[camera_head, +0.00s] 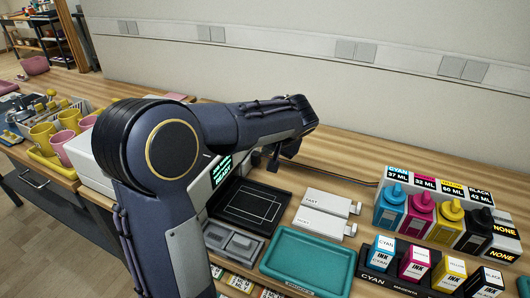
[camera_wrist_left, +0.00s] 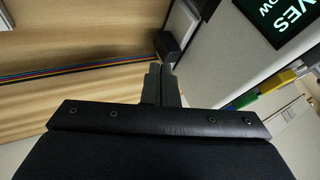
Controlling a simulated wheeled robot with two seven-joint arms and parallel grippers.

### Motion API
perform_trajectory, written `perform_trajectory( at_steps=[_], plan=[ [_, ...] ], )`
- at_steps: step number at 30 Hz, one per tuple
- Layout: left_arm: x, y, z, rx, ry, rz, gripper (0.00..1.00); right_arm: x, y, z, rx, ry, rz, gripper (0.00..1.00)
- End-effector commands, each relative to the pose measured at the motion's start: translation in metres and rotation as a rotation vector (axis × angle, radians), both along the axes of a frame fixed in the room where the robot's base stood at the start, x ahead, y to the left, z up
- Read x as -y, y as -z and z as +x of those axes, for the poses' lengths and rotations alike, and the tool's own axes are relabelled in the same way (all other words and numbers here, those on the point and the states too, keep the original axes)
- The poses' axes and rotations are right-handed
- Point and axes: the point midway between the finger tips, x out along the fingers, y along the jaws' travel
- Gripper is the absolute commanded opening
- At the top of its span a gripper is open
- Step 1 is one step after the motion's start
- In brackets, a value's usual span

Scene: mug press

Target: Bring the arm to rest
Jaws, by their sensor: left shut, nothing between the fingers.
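My left arm comes in from the lower left in the head view, bends at a large dark joint and reaches right across the middle. My left gripper (camera_head: 280,162) hangs at the far end of it, above the wooden table near the back, behind the black plate. It is shut and empty. In the left wrist view the dark fingers (camera_wrist_left: 160,74) are together, with nothing between them. The white machine (camera_head: 220,172) with a lit green-text screen stands partly hidden behind my arm. My right gripper does not show.
A black tray (camera_head: 226,207), a teal tray (camera_head: 310,258) and two white blocks (camera_head: 325,204) lie in front. Ink bottles and cartons (camera_head: 420,212) stand at the right. Yellow and pink mugs (camera_head: 42,136) stand at the left. Bare wood (camera_head: 345,155) lies along the wall.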

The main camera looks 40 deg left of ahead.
Motion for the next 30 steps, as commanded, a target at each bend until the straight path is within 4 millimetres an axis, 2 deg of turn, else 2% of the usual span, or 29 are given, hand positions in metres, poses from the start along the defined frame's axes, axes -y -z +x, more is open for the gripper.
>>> perform_trajectory(
  at_steps=[3, 7, 14, 17, 20, 23, 24, 27, 30],
  plan=[
    [0.013, -0.017, -0.004, 0.003, 0.006, -0.003, 0.00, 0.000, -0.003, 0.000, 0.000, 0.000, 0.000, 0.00],
    [0.021, -0.027, -0.008, 0.002, 0.005, -0.004, 0.00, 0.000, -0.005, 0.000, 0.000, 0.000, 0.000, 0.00],
    [0.025, -0.030, -0.009, 0.000, 0.005, -0.005, 0.00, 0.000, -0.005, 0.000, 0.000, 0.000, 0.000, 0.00],
    [0.025, -0.026, -0.017, -0.006, 0.011, -0.036, 0.00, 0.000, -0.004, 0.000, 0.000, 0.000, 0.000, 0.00],
    [0.030, -0.015, -0.043, -0.023, 0.036, -0.143, 0.00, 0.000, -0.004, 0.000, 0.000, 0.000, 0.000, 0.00],
    [0.047, 0.000, -0.087, -0.029, 0.093, -0.318, 0.00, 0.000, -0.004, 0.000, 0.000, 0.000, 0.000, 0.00],
    [0.059, 0.005, -0.108, -0.024, 0.124, -0.394, 0.00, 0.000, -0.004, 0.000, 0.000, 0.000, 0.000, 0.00],
    [0.089, 0.014, -0.152, 0.007, 0.201, -0.548, 0.00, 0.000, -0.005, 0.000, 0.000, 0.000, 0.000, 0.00],
    [0.116, 0.019, -0.184, 0.048, 0.261, -0.647, 0.00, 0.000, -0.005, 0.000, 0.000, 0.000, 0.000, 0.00]
  ],
)
